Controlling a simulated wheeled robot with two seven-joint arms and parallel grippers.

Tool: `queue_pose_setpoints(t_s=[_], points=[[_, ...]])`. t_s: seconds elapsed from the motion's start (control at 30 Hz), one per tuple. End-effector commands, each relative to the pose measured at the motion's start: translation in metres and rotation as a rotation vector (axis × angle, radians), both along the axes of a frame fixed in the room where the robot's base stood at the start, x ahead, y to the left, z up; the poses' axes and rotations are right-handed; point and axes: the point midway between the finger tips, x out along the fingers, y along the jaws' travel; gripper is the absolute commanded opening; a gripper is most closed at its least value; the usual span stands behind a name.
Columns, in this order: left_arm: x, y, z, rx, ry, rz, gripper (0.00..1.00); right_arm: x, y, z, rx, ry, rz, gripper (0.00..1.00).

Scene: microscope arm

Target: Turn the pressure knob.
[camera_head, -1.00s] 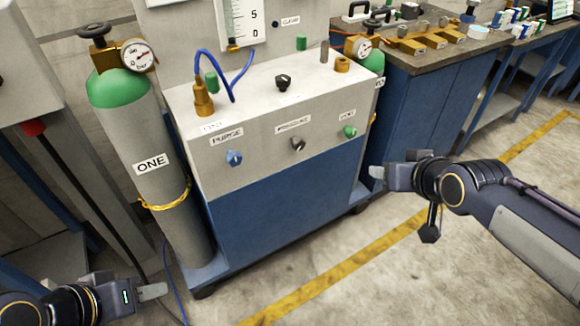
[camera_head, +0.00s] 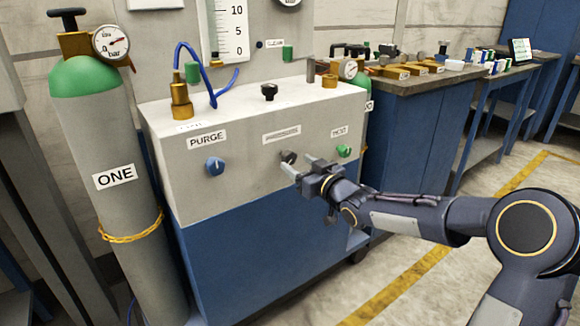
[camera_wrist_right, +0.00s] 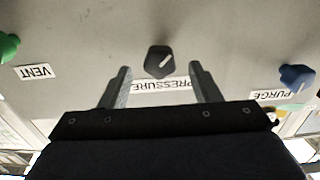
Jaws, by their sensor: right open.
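The pressure knob (camera_head: 289,157) is a dark grey knob on the front panel, below a label between the purge and vent knobs. In the right wrist view the knob (camera_wrist_right: 159,62) sits just beyond and between the fingertips, with a pale pointer line and the PRESSURE label (camera_wrist_right: 160,86) close by, upside down. My right gripper (camera_head: 302,167) is open in front of the panel, close to the knob; its fingers also show in the right wrist view (camera_wrist_right: 160,72), with nothing between them gripped. My left gripper is out of view.
The blue purge knob (camera_head: 215,166) is left on the panel and the green vent knob (camera_head: 344,151) is right, near my right gripper. A grey cylinder marked ONE (camera_head: 105,150) stands left of the cabinet (camera_head: 250,250). A workbench (camera_head: 425,85) stands behind right.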

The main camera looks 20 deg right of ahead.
Motion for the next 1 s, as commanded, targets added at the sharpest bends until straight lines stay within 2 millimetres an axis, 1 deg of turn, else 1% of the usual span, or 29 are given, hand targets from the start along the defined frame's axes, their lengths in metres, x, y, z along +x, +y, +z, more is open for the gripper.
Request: queue_pose_setpoints(t_s=[0.03,0.1,0.23,0.4,0.6,0.93,1.0], points=[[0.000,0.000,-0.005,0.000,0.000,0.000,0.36,0.008,0.004,-0.002,0.001,-0.001,0.002,0.57],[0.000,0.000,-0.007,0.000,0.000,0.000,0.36,0.018,0.008,-0.002,0.001,0.000,0.002,0.57],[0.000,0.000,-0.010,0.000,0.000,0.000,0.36,0.031,0.012,-0.001,0.001,0.001,0.000,0.57],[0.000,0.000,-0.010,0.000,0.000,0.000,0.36,0.037,0.014,0.000,0.000,0.001,0.000,0.57],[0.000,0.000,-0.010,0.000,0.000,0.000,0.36,0.037,0.014,0.000,-0.001,0.002,-0.001,0.57],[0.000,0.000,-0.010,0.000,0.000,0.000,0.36,0.037,0.014,-0.001,-0.001,0.002,-0.001,0.14],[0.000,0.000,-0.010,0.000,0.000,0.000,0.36,0.037,0.014,-0.001,0.000,0.003,-0.001,0.12]])
